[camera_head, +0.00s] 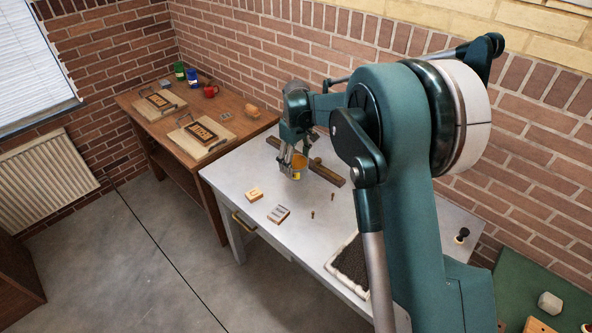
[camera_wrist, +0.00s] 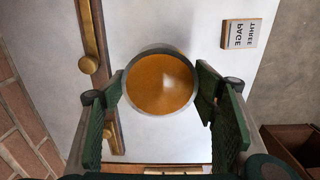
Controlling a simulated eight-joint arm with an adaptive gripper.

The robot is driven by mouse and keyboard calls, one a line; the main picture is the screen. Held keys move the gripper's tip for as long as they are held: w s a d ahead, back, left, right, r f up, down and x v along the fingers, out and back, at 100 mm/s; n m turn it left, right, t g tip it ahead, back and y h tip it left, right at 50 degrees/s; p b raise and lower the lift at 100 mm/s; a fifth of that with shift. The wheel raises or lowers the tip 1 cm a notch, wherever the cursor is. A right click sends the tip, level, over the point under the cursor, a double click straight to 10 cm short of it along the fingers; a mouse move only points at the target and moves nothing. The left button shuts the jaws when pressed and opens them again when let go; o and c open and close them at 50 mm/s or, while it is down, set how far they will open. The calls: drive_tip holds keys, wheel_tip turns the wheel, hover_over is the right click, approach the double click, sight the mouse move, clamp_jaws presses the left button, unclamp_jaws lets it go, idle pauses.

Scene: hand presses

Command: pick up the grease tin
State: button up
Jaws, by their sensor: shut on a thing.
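The grease tin (camera_head: 299,173) is a round yellow tin over the pale table (camera_head: 235,176), near its far side. In the wrist view the tin (camera_wrist: 160,83) is seen from above, with a grey rim and orange-brown grease inside. My gripper (camera_head: 294,170) is around the tin's sides. In the wrist view my gripper (camera_wrist: 161,88) has one green-padded finger on each side of the tin, both against its wall. I cannot tell whether the tin's base touches the table.
A dark wooden bar (camera_head: 327,174) with a brass part lies close behind the tin. A small wooden block (camera_head: 254,194), a lettered block (camera_head: 279,214) and two small pegs are nearer the front. A dark tray (camera_head: 351,268) lies at the front edge. A brown bench (camera_head: 222,168) adjoins on the left.

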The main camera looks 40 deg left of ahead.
drive_tip(key=shift+r, duration=1.1)
